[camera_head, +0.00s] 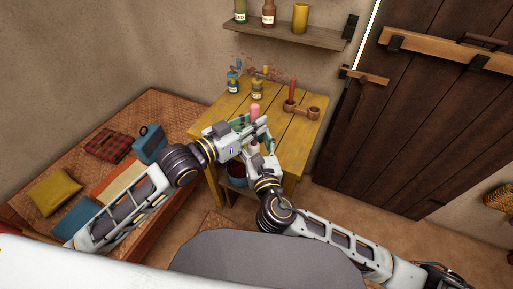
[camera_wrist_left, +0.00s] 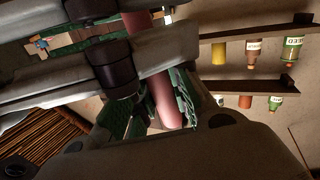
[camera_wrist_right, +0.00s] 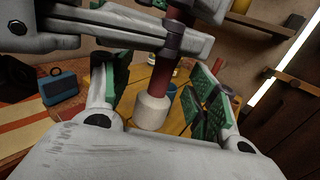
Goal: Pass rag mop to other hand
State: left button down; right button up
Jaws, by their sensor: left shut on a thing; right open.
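The rag mop shows a pink top (camera_head: 255,111) above my grippers in the head view. Its pink handle (camera_wrist_left: 163,98) passes between the green pads of my left gripper (camera_head: 262,124), which is shut on it. In the right wrist view the handle looks dark red, with a pale, blunt lower part (camera_wrist_right: 151,112). My right gripper (camera_head: 260,152) is just below the left one. Its green-padded fingers are apart, one on each side of the mop's lower part, with gaps visible. The grippers hide much of the mop in the head view.
A yellow wooden table (camera_head: 300,132) stands behind the grippers, holding small bottles (camera_head: 257,88), a red candle (camera_head: 293,88) and a wooden holder (camera_head: 310,113). A wall shelf (camera_head: 285,34) is above. A bed (camera_head: 150,105) lies left; a dark door (camera_head: 425,110) is right.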

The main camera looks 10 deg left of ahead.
jog(key=shift+w+a, duration=0.1)
jog(key=shift+w, duration=0.15)
jog(key=c, duration=1.1)
pick_arm(q)
jog(key=c, duration=1.2)
grip_release()
jog(key=shift+c, duration=0.2)
pick_arm(e)
jog(key=shift+c, duration=0.2)
pick_arm(q)
jog(key=shift+r, duration=0.15)
